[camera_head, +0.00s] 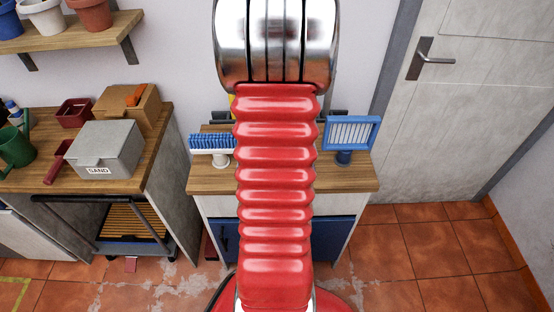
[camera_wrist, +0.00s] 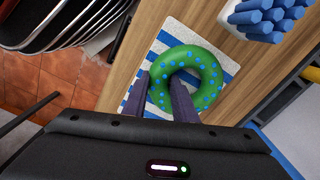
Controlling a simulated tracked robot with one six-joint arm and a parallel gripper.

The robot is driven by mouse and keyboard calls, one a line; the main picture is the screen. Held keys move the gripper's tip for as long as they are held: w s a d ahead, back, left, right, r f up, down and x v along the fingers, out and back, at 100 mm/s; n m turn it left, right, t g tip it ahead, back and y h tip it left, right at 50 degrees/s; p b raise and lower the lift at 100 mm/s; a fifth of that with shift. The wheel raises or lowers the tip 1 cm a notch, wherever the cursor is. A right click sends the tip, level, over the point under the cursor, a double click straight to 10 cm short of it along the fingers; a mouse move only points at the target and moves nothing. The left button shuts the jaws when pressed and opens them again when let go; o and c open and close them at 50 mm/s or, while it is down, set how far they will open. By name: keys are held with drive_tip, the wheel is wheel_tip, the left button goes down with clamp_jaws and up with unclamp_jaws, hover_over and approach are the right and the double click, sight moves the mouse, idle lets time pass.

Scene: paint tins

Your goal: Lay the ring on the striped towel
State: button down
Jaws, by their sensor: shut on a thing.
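The ring (camera_wrist: 211,66) is green with blue dots and shows in the wrist view. My gripper (camera_wrist: 160,79) is shut on the left side of the ring, with one finger outside it and the other in its hole. The striped towel (camera_wrist: 172,31), white with blue stripes, lies on the wooden worktop behind the ring in this view. The ring overlaps the towel in view; whether it touches it I cannot tell. In the head view my red arm hides the ring, the towel and my gripper.
A blue-bristled brush (camera_head: 212,143) stands left on the worktop (camera_head: 358,177), its bristles also near the towel in the wrist view (camera_wrist: 268,18). A blue-framed item (camera_head: 350,133) stands right. A left bench holds a grey sand box (camera_head: 105,148); a trolley (camera_head: 130,222) stands below.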

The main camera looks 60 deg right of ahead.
drive_tip(key=c, duration=1.4)
unclamp_jaws()
drive_tip(key=shift+f, duration=0.1)
drive_tip(key=shift+c, duration=0.2)
wheel_tip(320, 180, up, 12)
